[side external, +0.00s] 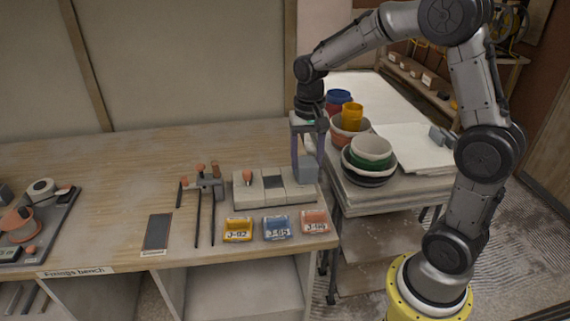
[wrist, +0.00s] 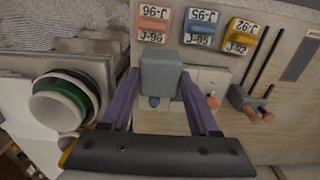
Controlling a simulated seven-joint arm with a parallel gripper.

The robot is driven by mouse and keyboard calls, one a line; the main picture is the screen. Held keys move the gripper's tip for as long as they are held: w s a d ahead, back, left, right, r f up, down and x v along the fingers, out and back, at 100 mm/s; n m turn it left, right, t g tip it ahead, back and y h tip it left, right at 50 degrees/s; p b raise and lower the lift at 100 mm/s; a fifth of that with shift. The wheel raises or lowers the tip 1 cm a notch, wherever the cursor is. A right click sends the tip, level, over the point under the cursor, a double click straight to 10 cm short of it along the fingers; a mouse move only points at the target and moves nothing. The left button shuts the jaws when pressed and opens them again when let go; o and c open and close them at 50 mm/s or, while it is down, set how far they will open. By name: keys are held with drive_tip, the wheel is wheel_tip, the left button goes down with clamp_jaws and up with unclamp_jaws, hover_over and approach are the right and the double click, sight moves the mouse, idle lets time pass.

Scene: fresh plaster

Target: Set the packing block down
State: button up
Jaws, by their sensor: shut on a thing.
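The packing block is a grey cube (side external: 306,173) between the purple fingers of my gripper (side external: 308,158). My gripper is shut on it and points down. In the wrist view the block (wrist: 161,76) fills the space between the fingertips (wrist: 158,88) and hides part of what lies below. In the side view the block is over the right end of a pale fixture (side external: 246,195) on the bench. I cannot tell whether it touches the fixture. The fixture has a darker grey square in its middle and a small orange-topped knob at its left.
A cart with stacked bowls (side external: 371,150) is close on the right. The left-middle bench (side external: 110,200) is clear.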

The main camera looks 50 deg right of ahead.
drive_tip(key=shift+s+a+r, duration=0.1)
drive_tip(key=shift+s+r, duration=0.05)
drive_tip(key=shift+s, duration=0.1)
drive_tip(key=shift+w+r+m, duration=0.2)
drive_tip(key=shift+w+m, duration=0.05)
drive_tip(key=shift+m, duration=0.55)
drive_tip(key=w+a+n, duration=0.1)
drive_tip(key=w+a, duration=0.1)
drive_tip(key=a, duration=0.7)
drive_tip(key=w+a+n, duration=0.1)
drive_tip(key=w+a, duration=0.1)
drive_tip(key=a, duration=0.7)
drive_tip(key=shift+w+a+f, duration=0.55)
drive_tip(key=shift+w+f, duration=1.55)
drive_tip(key=shift+w, duration=0.1)
drive_tip(key=shift+w+a+f, duration=0.5)
drive_tip(key=shift+w+f, duration=1.65)
drive_tip(key=shift+w+a+f, duration=0.55)
drive_tip(key=shift+w+f, duration=1.55)
drive_tip(key=shift+w, duration=0.1)
drive_tip(key=shift+f, duration=0.2)
